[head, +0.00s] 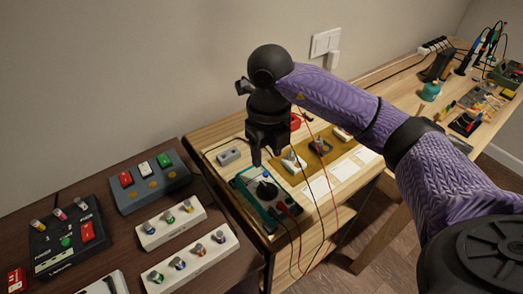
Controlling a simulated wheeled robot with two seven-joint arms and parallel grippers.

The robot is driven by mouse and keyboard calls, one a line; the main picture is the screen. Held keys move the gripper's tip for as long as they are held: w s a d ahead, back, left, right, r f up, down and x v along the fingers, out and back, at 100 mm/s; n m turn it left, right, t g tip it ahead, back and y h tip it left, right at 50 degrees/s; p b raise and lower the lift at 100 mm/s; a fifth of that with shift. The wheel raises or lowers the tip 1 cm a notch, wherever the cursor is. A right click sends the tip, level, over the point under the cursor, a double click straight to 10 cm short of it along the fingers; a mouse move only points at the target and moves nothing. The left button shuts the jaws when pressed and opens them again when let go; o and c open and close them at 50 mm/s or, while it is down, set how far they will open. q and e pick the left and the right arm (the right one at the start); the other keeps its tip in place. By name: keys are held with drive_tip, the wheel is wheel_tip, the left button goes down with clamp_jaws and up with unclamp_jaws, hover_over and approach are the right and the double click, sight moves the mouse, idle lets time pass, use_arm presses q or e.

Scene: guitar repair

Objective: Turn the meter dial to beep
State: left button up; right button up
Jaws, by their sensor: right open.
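The meter (246,191) lies on the light wooden table, with a teal edge and a dark round dial (267,191) on its face. Red and black leads are plugged in near its lower right end. My right gripper (266,160) points down from above and is open. Its fingers are just above the far end of the meter in the picture; I cannot tell whether they touch it. The dial's markings are too small to read. My left gripper is out of view.
A grey box (229,156) and a tan mat (318,152) with small parts lie near the meter. Thin red and black wires hang over the table's front edge. A dark table at left holds button and knob panels (150,181). A workbench (400,90) with tools stands at right.

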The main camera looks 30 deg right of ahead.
sight(267, 187)
wheel_tip(267, 187, down, 10)
drive_tip(key=shift+s+r+b, duration=0.1)
drive_tip(key=shift+r+b, duration=0.05)
drive_tip(key=shift+b, duration=1.1)
drive_tip(key=shift+c, duration=0.2)
clamp_jaws()
